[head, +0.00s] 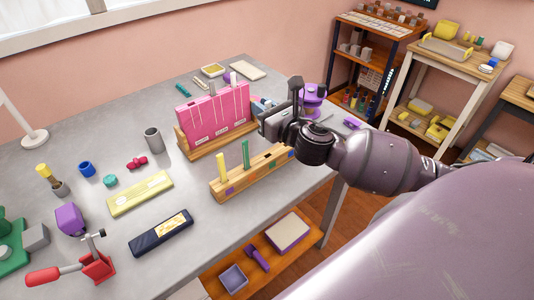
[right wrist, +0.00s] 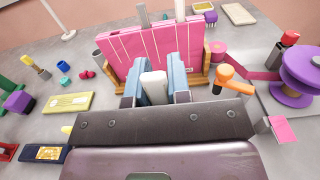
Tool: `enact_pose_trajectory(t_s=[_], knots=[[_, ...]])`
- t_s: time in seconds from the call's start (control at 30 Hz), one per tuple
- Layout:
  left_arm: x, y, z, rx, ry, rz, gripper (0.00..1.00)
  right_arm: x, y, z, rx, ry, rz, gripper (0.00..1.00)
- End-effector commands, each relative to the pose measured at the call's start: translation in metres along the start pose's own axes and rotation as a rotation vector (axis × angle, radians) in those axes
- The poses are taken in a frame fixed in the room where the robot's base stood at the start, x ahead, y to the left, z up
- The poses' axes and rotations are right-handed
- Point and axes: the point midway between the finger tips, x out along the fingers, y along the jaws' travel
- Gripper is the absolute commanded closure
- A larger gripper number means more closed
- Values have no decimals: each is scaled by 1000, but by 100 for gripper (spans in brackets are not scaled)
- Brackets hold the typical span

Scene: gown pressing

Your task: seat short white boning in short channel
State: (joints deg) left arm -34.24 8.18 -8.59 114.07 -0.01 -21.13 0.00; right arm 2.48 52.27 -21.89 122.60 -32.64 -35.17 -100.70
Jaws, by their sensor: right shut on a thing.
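The pink gown panel (head: 215,115) stands upright in a wooden holder (head: 190,148), with thin vertical channel lines on its face. It also fills the upper middle of the right wrist view (right wrist: 135,50). In the head view this gripper (head: 266,106) is at the panel's right end, and the boning is hidden. My left gripper is not in view.
A wooden rack (head: 262,172) holding a yellow strip (head: 222,167) and a green strip (head: 246,153) stands in front. A grey cup (head: 153,140) is left of the panel. A purple spool (head: 312,98) stands behind my right gripper. The table's front middle is partly clear.

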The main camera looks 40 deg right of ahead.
Motion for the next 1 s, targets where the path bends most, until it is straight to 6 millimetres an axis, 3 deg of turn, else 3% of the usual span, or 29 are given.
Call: enact_pose_trajectory(t_s=[0.2,0.43,0.67,0.83,1.0], knots=[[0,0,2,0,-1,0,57,0,0,-4,2,1,-1,100],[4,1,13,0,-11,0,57,0,0,-40,4,3,-1,100],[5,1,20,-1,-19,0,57,0,0,-57,2,1,-1,100],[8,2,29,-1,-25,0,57,0,0,-82,3,4,-2,100],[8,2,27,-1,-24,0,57,0,0,-95,2,1,-1,100]])
